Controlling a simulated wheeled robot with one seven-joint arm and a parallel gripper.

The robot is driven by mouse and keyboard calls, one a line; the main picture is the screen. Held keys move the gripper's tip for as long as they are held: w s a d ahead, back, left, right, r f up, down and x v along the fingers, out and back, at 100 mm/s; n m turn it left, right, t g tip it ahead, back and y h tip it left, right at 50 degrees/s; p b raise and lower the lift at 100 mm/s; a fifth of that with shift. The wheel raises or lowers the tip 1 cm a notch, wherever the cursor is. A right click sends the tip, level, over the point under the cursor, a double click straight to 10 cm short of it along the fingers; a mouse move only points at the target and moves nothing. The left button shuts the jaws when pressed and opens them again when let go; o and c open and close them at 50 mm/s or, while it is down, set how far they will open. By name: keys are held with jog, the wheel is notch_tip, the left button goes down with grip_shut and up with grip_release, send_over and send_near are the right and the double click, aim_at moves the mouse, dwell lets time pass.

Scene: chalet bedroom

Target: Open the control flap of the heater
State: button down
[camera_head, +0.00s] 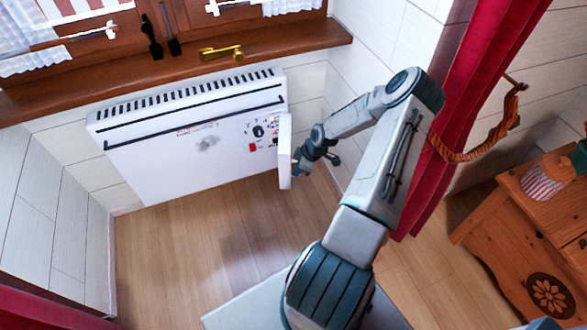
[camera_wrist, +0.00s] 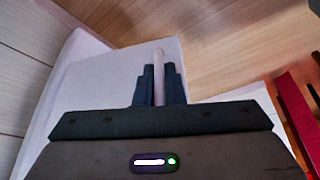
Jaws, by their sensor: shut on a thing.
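The white heater (camera_head: 185,145) stands against the wall under the window. Its control flap (camera_head: 285,150) stands swung out at the heater's right end, showing as a narrow upright white panel. The knobs and a red switch on the control panel (camera_head: 260,133) are uncovered. My gripper (camera_head: 300,155) is at the flap's right side. In the wrist view, my gripper (camera_wrist: 159,80) is shut on a thin pale bar (camera_wrist: 159,62), which looks like the flap's handle, in front of a broad white surface. The contact is hidden in the head view.
A wooden window sill (camera_head: 180,70) with a brass handle (camera_head: 222,52) runs above the heater. A red curtain (camera_head: 470,90) hangs close to the right of my arm. A wooden cabinet (camera_head: 530,220) stands at the right. The wooden floor (camera_head: 190,240) before the heater is clear.

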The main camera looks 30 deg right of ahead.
jog(key=shift+s+f, duration=0.15)
jog(key=shift+s, duration=0.25)
jog(key=c, duration=1.8)
grip_release()
jog(key=shift+w, duration=0.15)
jog(key=shift+r, duration=0.2)
jog(key=shift+d+r, duration=0.1)
jog(key=shift+r, duration=0.15)
jog(key=p+v, duration=0.3)
jog(key=v, duration=1)
jog(key=shift+r, duration=0.1)
